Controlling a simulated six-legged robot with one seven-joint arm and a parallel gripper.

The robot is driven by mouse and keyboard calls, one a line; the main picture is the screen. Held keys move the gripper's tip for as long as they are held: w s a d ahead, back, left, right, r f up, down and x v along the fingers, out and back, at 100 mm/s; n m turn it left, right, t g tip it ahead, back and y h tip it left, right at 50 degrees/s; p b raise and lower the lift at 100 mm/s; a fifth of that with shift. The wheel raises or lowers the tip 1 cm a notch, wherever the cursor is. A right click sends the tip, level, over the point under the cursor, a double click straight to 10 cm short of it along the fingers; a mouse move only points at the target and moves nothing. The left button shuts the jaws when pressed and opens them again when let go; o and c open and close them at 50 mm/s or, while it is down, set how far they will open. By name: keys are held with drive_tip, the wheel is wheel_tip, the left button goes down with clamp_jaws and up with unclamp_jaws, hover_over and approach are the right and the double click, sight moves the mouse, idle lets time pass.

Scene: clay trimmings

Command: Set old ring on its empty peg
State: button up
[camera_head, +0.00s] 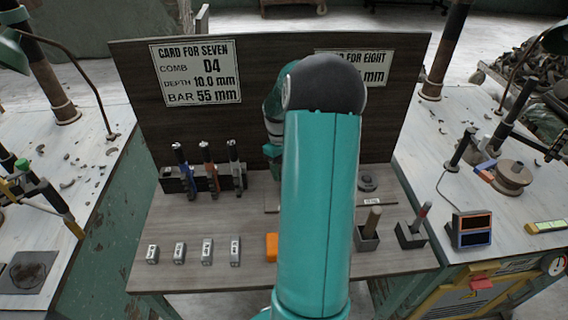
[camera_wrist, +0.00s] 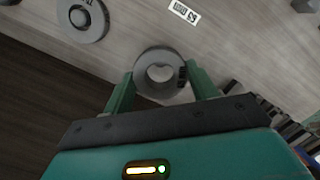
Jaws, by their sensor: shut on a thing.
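A grey ring (camera_wrist: 143,72) is between the two green fingers of my gripper (camera_wrist: 162,76) in the wrist view. The fingers press on its left and right sides. The ring has a dark mark on its right side, and pale board shows through its hole. A second grey ring (camera_wrist: 82,30) with a printed mark lies at the top left of the wrist view. A dark round piece (camera_head: 368,183) on the board in the head view may be this ring. I cannot make out an empty peg.
A white label (camera_wrist: 184,12) lies on the board. Several small grey blocks (camera_head: 207,251) stand at the table's front left, with upright tools in a rack (camera_head: 178,184) behind. Two dark holders (camera_head: 367,240) stand at right. A back panel (camera_head: 270,80) bears two cards.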

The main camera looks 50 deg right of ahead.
drive_tip(key=shift+f, duration=3.15)
drive_tip(key=o, duration=1.4)
drive_tip(key=shift+o, duration=0.2)
drive_tip(key=r, duration=0.4)
drive_tip(key=w+r, duration=0.1)
drive_tip(key=r, duration=0.8)
drive_tip(key=shift+w+d+r, duration=0.15)
drive_tip(key=shift+w+r, duration=0.2)
drive_tip(key=shift+r, duration=0.05)
